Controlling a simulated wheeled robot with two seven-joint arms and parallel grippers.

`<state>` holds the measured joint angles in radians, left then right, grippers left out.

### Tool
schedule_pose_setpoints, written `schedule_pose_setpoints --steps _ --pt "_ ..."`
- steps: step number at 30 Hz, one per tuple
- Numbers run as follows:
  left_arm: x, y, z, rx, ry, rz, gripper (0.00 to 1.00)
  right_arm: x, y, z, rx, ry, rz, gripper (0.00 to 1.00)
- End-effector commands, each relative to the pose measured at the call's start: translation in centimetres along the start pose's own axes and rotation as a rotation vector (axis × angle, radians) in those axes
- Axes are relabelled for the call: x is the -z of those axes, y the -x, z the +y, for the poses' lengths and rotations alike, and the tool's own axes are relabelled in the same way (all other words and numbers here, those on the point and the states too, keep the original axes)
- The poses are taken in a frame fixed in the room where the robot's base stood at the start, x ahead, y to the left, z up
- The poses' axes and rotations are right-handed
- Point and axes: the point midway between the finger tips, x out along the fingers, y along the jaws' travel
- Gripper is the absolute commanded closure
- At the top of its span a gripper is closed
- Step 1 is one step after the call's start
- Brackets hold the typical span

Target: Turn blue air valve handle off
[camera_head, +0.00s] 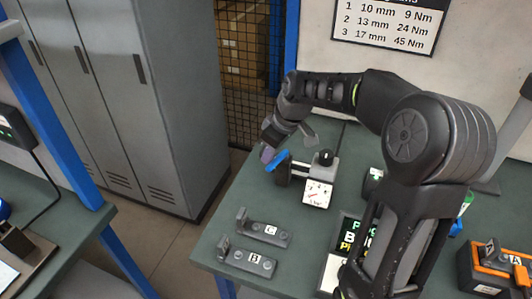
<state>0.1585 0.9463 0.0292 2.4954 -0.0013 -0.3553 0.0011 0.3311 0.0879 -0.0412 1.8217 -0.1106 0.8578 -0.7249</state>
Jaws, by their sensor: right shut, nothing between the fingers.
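The blue air valve handle (279,160) sits on a dark valve body (283,175) at the far left part of the green bench. The valve joins a grey block with a black knob (325,157) and a white-faced gauge (317,194). My right gripper (267,153) is shut and empty. Its fingertips are right beside the left end of the blue handle. I cannot tell whether they touch it. My right arm reaches over the bench from the right. My left gripper is not in view.
Fixtures marked C (264,234) and B (247,260) lie on the near left of the bench (225,233). A display (348,238) is partly hidden behind my arm. An orange-and-black tool holder marked A (485,270) stands at right. Grey lockers (130,90) stand beyond the aisle.

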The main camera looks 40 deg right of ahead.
Motion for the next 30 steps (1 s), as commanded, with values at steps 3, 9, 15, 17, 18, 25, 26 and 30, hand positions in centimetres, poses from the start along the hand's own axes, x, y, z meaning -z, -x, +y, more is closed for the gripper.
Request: schedule_pose_setpoints --steps 3,9,15,17,18,25,26,30 --pt "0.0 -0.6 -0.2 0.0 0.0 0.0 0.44 -0.7 0.0 -0.1 0.031 0.086 -0.001 1.0" --pt "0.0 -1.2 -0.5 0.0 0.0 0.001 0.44 -1.3 0.3 -0.2 0.055 0.16 0.0 1.0" --pt "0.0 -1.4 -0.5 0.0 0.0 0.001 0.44 -1.6 0.5 -0.2 0.055 0.159 -0.001 1.0" --pt "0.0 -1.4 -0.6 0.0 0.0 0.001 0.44 -1.6 0.5 -0.2 0.055 0.159 -0.002 1.0" --pt "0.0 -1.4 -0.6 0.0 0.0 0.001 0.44 -1.7 0.5 -0.2 0.055 0.159 -0.002 1.0" --pt "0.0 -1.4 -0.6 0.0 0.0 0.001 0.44 -1.7 0.6 -0.2 0.055 0.158 -0.003 1.0" --pt "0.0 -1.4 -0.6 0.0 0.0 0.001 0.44 -1.8 0.6 -0.2 0.055 0.158 -0.003 1.0" --pt "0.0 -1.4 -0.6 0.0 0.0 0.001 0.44 -1.8 0.6 -0.2 0.055 0.157 -0.004 1.0"
